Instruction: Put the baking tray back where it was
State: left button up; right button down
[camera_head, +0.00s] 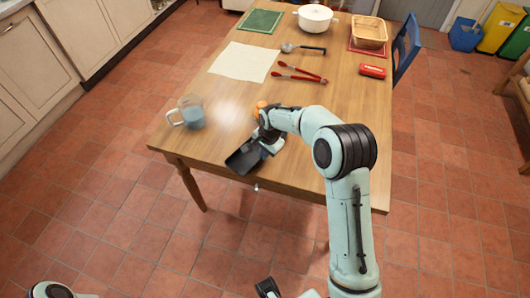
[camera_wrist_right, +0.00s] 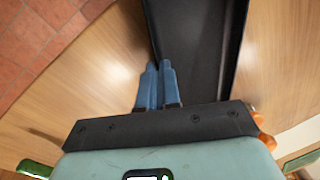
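The baking tray (camera_head: 243,159) is dark and rectangular, at the near edge of the wooden table, jutting slightly past it. My right gripper (camera_head: 262,146) is at the tray's side. In the right wrist view the fingers (camera_wrist_right: 159,85) are close together with the tray's left wall between them, and the dark tray (camera_wrist_right: 200,35) extends away from them. The gripper hides part of the tray, and I cannot tell whether it touches the tabletop. Only pieces of my own body show at the bottom of the head view; I cannot make out my left gripper.
A jug (camera_head: 190,112) stands left of the tray. An orange object (camera_head: 261,108) is beside my right wrist. Tongs (camera_head: 298,74), a ladle (camera_head: 303,48), a cloth (camera_head: 244,62), a red item (camera_head: 372,71), a basket (camera_head: 369,31), a white pot (camera_head: 315,18) and a green mat (camera_head: 260,21) lie farther back.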

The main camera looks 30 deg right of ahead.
jog(key=c, duration=1.7)
grip_release()
jog(key=shift+f, duration=0.1)
jog(key=o, duration=0.3)
jog(key=shift+o, duration=0.2)
jog(key=shift+r, duration=0.25)
notch_tip(320, 180, up, 12)
jog(key=s, duration=0.1)
jog(key=shift+s+d+p, duration=0.25)
jog(key=shift+s+p, duration=0.05)
jog(key=shift+p, duration=0.15)
jog(key=shift+f, duration=0.2)
